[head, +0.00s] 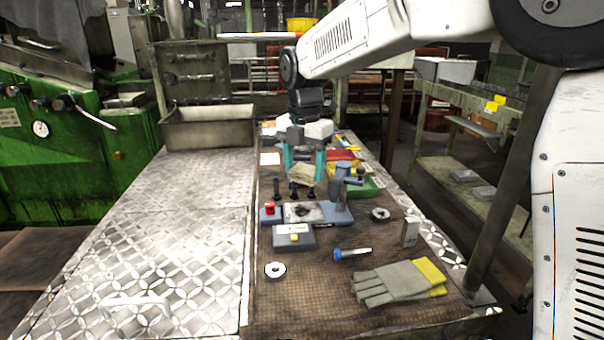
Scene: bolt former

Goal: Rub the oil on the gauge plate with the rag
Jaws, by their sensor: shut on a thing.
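My gripper (305,164), with teal fingers, is shut on the rag (302,174), a crumpled beige cloth. It holds the rag above the work mat, at the back of the gauge stand. The gauge plate (291,216) is a pale flat plate on the blue-grey stand. A dark patch of oil (306,211) shows on it. In the picture the rag is above and behind the plate and looks apart from it. The exact height of the rag cannot be told.
Black bolts (293,190) stand close behind the plate. A red button (269,208) is to its left, and a grey upright post (341,190) to its right. In front are a grey box with a yellow button (293,236), a blue-handled tool (352,253) and gloves (399,282).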

